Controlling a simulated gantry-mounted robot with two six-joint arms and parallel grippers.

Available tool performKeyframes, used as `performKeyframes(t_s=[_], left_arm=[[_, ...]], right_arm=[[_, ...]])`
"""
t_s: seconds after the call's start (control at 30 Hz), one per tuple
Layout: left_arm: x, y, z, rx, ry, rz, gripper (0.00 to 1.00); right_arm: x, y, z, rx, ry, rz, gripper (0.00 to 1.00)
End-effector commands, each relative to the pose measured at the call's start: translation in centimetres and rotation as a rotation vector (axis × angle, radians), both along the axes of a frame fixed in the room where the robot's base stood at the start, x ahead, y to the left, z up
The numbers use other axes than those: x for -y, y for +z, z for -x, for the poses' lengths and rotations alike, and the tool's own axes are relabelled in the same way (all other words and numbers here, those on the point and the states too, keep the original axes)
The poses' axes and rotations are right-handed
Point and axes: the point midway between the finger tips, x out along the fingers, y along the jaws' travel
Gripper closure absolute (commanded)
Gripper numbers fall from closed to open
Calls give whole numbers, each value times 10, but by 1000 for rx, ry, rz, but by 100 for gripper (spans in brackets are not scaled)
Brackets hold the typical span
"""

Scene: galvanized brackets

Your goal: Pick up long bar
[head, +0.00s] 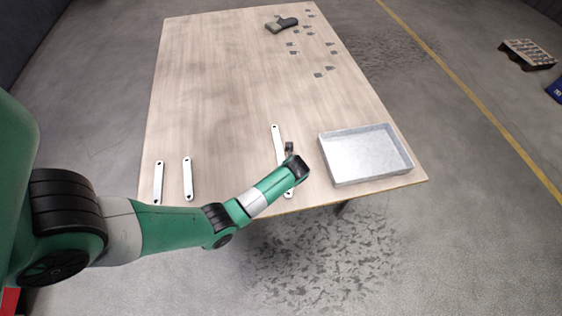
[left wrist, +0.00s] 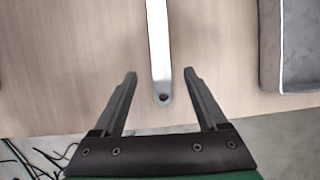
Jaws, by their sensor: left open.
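The long bar (head: 277,137) is a pale metal strip lying on the table near its front edge, partly hidden by my left arm in the head view. In the left wrist view the long bar (left wrist: 159,45) runs up from a rounded end with a hole. My left gripper (head: 289,147) is over the bar. In the left wrist view its fingers (left wrist: 160,75) are open, one on each side of the bar's near end, with gaps on both sides. Two shorter bars, one (head: 158,182) and another (head: 187,178), lie at the front left. My right gripper is not in view.
A grey metal tray (head: 324,158) stands on the table (head: 215,95) just right of the long bar; its wall also shows in the left wrist view (left wrist: 281,45). Small brackets (head: 331,68) and a dark object (head: 281,25) lie at the back. The table's middle is clear.

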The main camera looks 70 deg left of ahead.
Motion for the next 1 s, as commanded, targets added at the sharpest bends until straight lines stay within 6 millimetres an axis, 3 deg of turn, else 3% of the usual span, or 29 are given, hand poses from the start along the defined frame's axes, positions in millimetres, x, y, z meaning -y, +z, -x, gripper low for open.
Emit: performKeyframes(t_s=[0.03, 0.27, 0.5, 0.8, 1.0], left_arm=[[-2, -9, 0, -1, 1, 1, 25], [-5, -17, -1, 0, 0, 0, 25], [-16, -57, -3, 0, 1, 0, 25], [-18, -59, -3, 1, 0, 0, 25], [-18, -59, -3, 1, 0, 0, 61]], right_arm=[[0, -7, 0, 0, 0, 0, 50], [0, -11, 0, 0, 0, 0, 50], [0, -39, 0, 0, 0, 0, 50], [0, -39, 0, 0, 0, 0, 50], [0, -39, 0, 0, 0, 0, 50]])
